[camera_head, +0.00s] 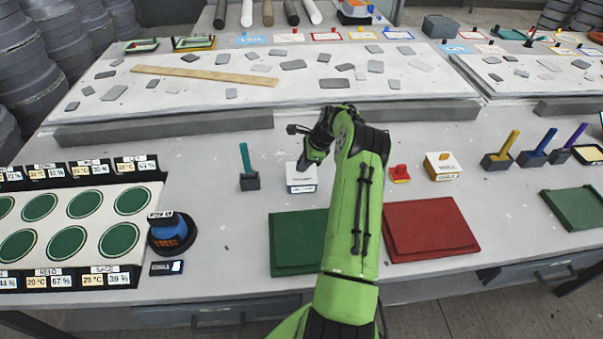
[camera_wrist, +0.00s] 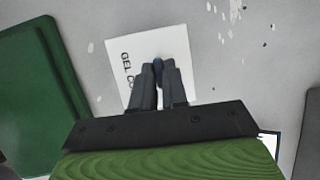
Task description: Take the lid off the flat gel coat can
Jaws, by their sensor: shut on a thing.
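The flat gel coat can (camera_head: 301,186) is a low white box on the table, between a green mat and a dark holder. Its square white lid, printed "GEL CO", shows from above in the wrist view (camera_wrist: 135,52). A small dark blue knob (camera_wrist: 158,62) stands on the lid. My gripper (camera_wrist: 160,72) comes down over the lid with its fingers closed together around the knob. In the head view my gripper (camera_head: 307,163) is just above the can, and my forearm hides part of the area to its right. I cannot tell any gap between lid and can.
A green mat (camera_head: 295,243) and a red mat (camera_head: 432,228) lie in front. A holder with a teal stick (camera_head: 248,178) stands left of the can. A red-knobbed piece (camera_head: 400,174) and a yellow-and-white can (camera_head: 441,166) stand to the right. A blue-topped round device (camera_head: 171,235) is at left.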

